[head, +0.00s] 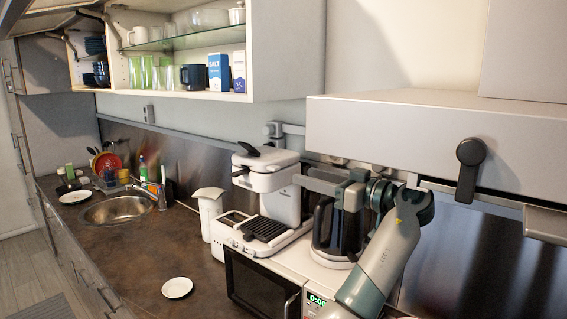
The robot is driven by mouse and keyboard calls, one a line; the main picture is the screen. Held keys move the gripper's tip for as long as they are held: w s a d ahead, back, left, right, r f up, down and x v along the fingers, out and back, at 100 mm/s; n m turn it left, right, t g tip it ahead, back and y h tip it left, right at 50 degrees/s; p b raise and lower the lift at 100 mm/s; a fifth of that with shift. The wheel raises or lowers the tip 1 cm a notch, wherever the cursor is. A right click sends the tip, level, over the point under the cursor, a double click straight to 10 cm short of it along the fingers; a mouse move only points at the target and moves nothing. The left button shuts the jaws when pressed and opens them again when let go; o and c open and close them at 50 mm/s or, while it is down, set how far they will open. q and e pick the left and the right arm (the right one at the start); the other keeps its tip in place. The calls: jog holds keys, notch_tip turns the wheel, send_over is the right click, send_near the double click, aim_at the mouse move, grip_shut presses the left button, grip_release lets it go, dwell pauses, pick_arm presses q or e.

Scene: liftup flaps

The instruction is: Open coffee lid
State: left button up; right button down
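A dark glass carafe (338,232) stands at the machine's right.
A white box-like cabinet (430,135) with a black handle (469,168) overhangs at right, close above my arm. A microwave (262,284) is below the machine. A white jug (209,213) and plate (177,288) are at left. The counter toward the sink (117,209) is mostly free.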

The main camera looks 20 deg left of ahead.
aim_at(278, 168)
pick_arm(q)
jog(key=p+x, duration=0.4)
jog(key=x, duration=0.4)
jog(key=shift+r, duration=0.1)
jog(key=shift+w+a, duration=0.15)
jog(key=shift+a, duration=0.35)
jog(key=shift+c, duration=0.6)
grip_shut()
